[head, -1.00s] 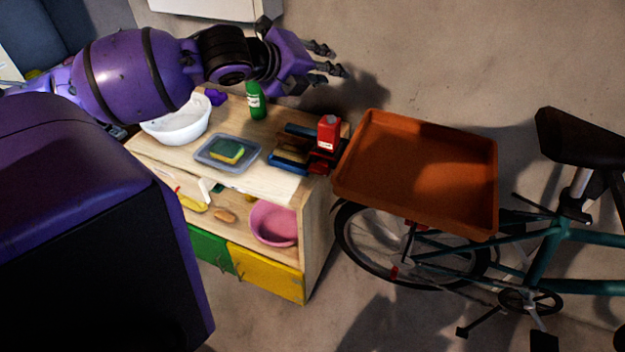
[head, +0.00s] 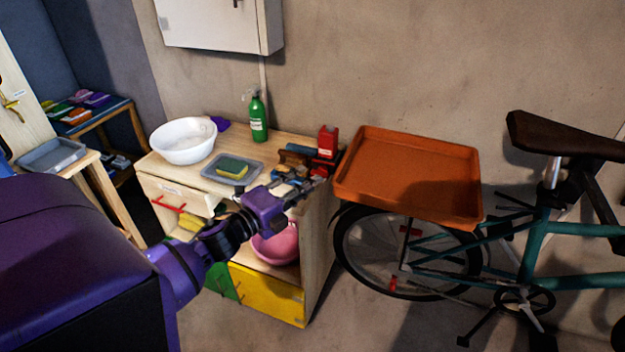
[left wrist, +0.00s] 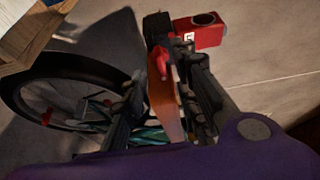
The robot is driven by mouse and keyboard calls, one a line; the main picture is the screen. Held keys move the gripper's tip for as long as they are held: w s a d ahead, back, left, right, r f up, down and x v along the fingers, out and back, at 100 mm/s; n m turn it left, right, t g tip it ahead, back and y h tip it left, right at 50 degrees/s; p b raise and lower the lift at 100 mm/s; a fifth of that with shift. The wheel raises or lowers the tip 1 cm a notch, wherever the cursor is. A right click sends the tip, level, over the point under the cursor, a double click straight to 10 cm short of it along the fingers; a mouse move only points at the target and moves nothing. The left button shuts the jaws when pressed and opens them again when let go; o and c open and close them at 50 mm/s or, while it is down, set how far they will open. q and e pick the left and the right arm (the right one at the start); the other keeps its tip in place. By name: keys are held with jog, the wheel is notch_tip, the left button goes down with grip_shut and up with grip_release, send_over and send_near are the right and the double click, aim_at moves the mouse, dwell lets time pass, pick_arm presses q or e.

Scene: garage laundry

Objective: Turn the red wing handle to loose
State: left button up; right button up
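The red wing handle (left wrist: 160,62) shows in the left wrist view as a small red piece between the fingers of my left gripper (left wrist: 165,70). The fingers stand apart on either side of it, and I cannot tell whether they touch it. In the head view my left gripper (head: 303,188) is at the right front edge of the wooden bench (head: 318,215), beside dark, blue and red items, and hides much of that corner. I cannot make out the handle clearly there. My right gripper is not in view.
A red bottle (head: 328,142) stands close behind the gripper. An orange tray (head: 405,180) over the bicycle wheel is just to the right. A green bottle (head: 258,120), white basin (head: 184,140) and sponge tray (head: 216,168) are on the bench.

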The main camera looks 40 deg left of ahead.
aim_at(321, 173)
pick_arm(q)
jog(key=w, duration=0.3)
jog(key=shift+w+d, duration=0.1)
jog(key=shift+d, duration=0.2)
grip_shut()
